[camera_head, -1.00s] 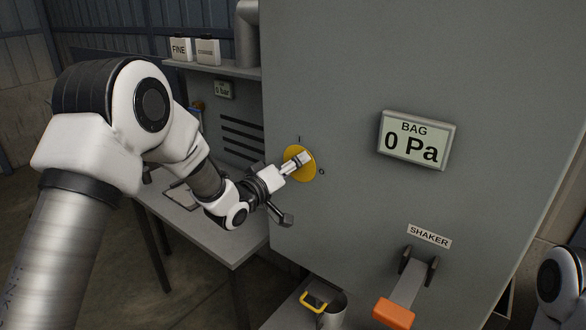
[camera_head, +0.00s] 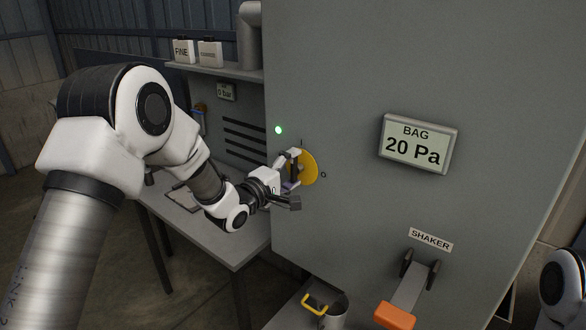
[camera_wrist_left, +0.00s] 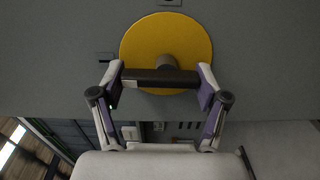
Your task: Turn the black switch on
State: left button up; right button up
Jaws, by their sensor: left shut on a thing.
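The black switch (camera_wrist_left: 158,77) is a dark bar handle on a round yellow plate (camera_head: 309,168) on the grey cabinet front. In the left wrist view, the yellow plate (camera_wrist_left: 150,42) fills the upper middle, and the bar lies crosswise in that picture. My left gripper (camera_head: 292,170) is at the plate. In the left wrist view, its two fingers (camera_wrist_left: 160,88) are shut on the bar's two ends. In the head view, the gripper mostly hides the bar. A green light (camera_head: 278,130) glows above and left of the plate. My right gripper is not in view.
The BAG display (camera_head: 417,145) reads 20 Pa. Below it are the SHAKER label (camera_head: 430,239) and an orange-handled lever (camera_head: 395,316).

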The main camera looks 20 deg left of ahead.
pick_arm(q)
jog(key=shift+a+r, duration=0.1)
jog(key=shift+r, duration=0.1)
dwell(0.3)
jog(key=o, duration=1.2)
jog(key=shift+c, duration=0.2)
jog(key=shift+f, duration=0.15)
jog(key=v, duration=1.2)
jog(key=shift+w, duration=0.1)
